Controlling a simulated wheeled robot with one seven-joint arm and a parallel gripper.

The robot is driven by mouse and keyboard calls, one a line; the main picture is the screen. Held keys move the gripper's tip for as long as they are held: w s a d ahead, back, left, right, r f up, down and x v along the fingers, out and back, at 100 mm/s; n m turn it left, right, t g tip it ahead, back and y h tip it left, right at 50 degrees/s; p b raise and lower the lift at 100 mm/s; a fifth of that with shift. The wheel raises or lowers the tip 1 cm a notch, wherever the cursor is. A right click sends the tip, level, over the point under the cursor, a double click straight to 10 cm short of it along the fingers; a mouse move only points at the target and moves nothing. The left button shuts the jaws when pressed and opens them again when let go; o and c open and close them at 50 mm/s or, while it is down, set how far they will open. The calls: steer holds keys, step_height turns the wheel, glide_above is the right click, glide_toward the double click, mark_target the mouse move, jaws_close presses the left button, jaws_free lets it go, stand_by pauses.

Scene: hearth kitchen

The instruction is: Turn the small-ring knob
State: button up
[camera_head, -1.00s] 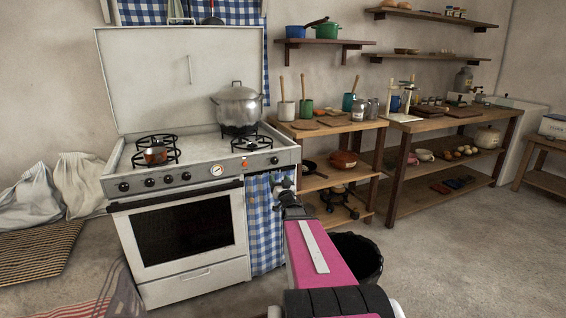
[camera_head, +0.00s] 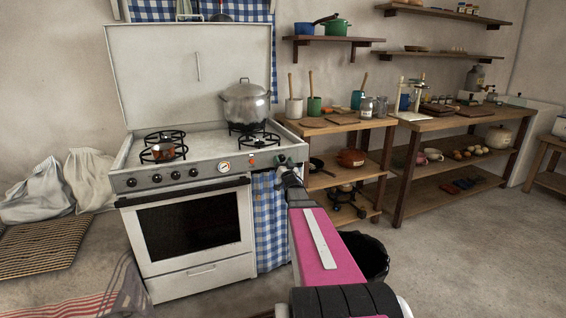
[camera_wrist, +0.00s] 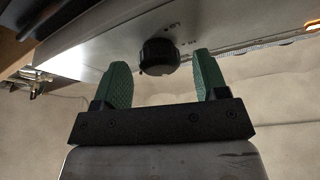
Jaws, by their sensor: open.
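The white stove (camera_head: 199,272) has a front control panel (camera_head: 205,177) with several black knobs, a round gauge and a red part. My gripper (camera_head: 285,166) is at the panel's right end in the head view. In the wrist view my gripper (camera_wrist: 160,64) is open, with two green fingers pointing at a black knob (camera_wrist: 158,55) on a pale panel with small printed marks. The knob sits between the fingertips, with a visible gap on both sides. How deep the fingers reach around it is hard to tell. In the head view my gripper hides most of that area.
A blue checked curtain (camera_head: 269,220) hangs below the panel's right end. A wooden shelf unit (camera_head: 338,126) and a black bucket (camera_head: 366,257) are to the right.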

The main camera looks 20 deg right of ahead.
steer(key=shift+w+r, duration=0.1)
steer(key=shift+w, duration=0.1)
steer(key=c, duration=0.9)
steer(key=shift+c, duration=0.2)
steer(key=shift+n, duration=0.3)
steer(key=n+y, duration=0.2)
steer(key=n, duration=0.2)
steer(key=n+y, duration=0.3)
steer(key=n, duration=0.2)
steer(key=shift+d, duration=0.15)
steer(key=n+y, duration=0.1)
steer(key=n, duration=0.1)
steer(key=n+g+y, duration=0.1)
steer(key=n, duration=0.2)
steer(key=shift+g, duration=0.3)
steer(key=shift+n+g+y, duration=0.35)
steer(key=shift+n+y, duration=0.05)
steer(key=shift+n, duration=0.75)
steer(key=shift+n+g+y, duration=0.35)
steer(key=shift+n+y, duration=0.05)
steer(key=shift+n, duration=0.75)
